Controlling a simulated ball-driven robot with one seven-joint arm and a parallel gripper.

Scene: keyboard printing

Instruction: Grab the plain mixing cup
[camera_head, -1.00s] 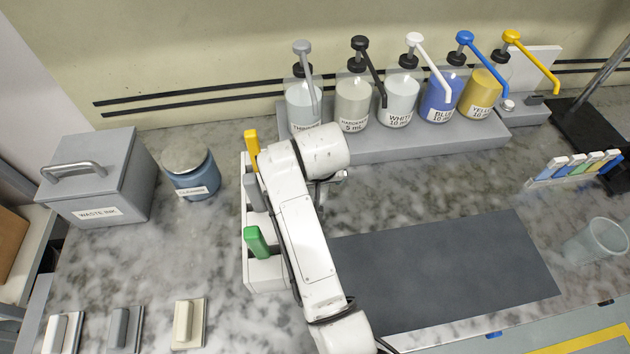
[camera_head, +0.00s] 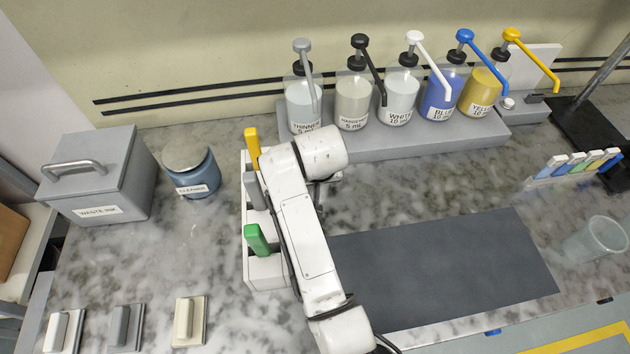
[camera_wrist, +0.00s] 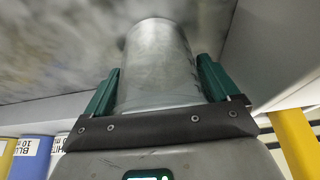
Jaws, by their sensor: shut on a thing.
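I cannot tell whether the cup touches the worktop. In the head view my arm hides most of the gripper and the held cup. A second translucent cup (camera_head: 595,240) stands at the right, apart from my arm.
Pump bottles, including a blue one (camera_head: 443,95), stand on a grey shelf (camera_head: 440,142) behind my arm. A white holder (camera_head: 265,272) with coloured handles is close on the left. A dark mat (camera_head: 440,270) lies bare to the right. Waste ink box (camera_head: 105,175) and cleaner jar (camera_head: 190,172) stand left.

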